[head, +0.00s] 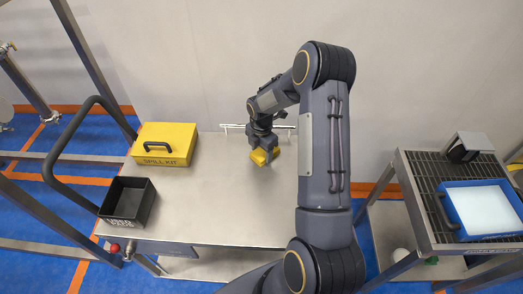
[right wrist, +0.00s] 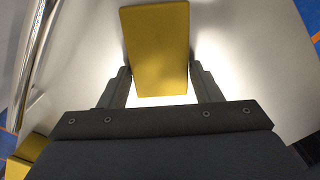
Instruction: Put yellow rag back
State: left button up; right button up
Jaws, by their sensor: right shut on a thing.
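The yellow rag (head: 260,157) is a small yellow block-like piece at the back middle of the steel table (head: 215,210). My right gripper (head: 264,149) points down over it and is shut on it. In the right wrist view the rag (right wrist: 157,45) sits between the two fingers of the gripper (right wrist: 161,80), with pale steel behind it. I cannot tell whether the rag touches the table or hangs just above it. My left gripper is not in view.
A yellow spill kit case (head: 164,144) and an open black bin (head: 142,213) stand at the left. A blue tray (head: 462,232) lies on a grated cart at the right. The table's middle is clear.

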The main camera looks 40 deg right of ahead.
jog(key=o, duration=0.9)
jog(key=shift+o, duration=0.2)
notch_tip(320, 180, up, 12)
notch_tip(320, 180, up, 7)
jog(key=m+t, duration=0.1)
jog(key=m, duration=0.3)
send_over(261, 154)
jog(key=s+a, duration=0.3)
jog(key=s+a+r+m+t+y, duration=0.2)
jog(key=s+a+r+m, duration=0.1)
jog(key=s+a+m, duration=0.4)
jog(key=s+a+r+m+t+y, duration=0.1)
jog(key=s+a+r+m+t, duration=0.1)
jog(key=s+a+m, duration=0.6)
jog(key=s+r+m, duration=0.1)
jog(key=s, duration=0.5)
jog(key=shift+s+m+t+y, duration=0.25)
jog(key=shift+m+t+y, duration=0.05)
jog(key=shift+m+y, duration=0.1)
